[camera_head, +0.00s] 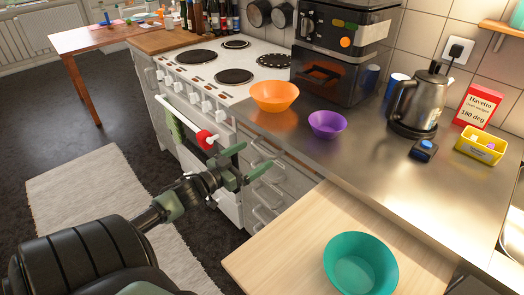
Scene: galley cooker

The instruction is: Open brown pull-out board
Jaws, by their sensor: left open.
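The pull-out board (290,235) is pale brown wood. It juts out from under the steel counter's front edge at the bottom of the view. A teal bowl (361,265) stands on it. My left gripper (256,162) is open and empty, with green fingers. It is in front of the drawer fronts, left of the board and apart from it in the picture. Its distance from the drawer handles is hard to tell. My right gripper is not in view.
Drawers with bar handles (268,190) lie below the counter (340,160). An orange bowl (274,95), a purple bowl (327,124) and a kettle (416,102) stand on it. The cooker (215,72) is farther left. Floor and a rug (90,205) are open at left.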

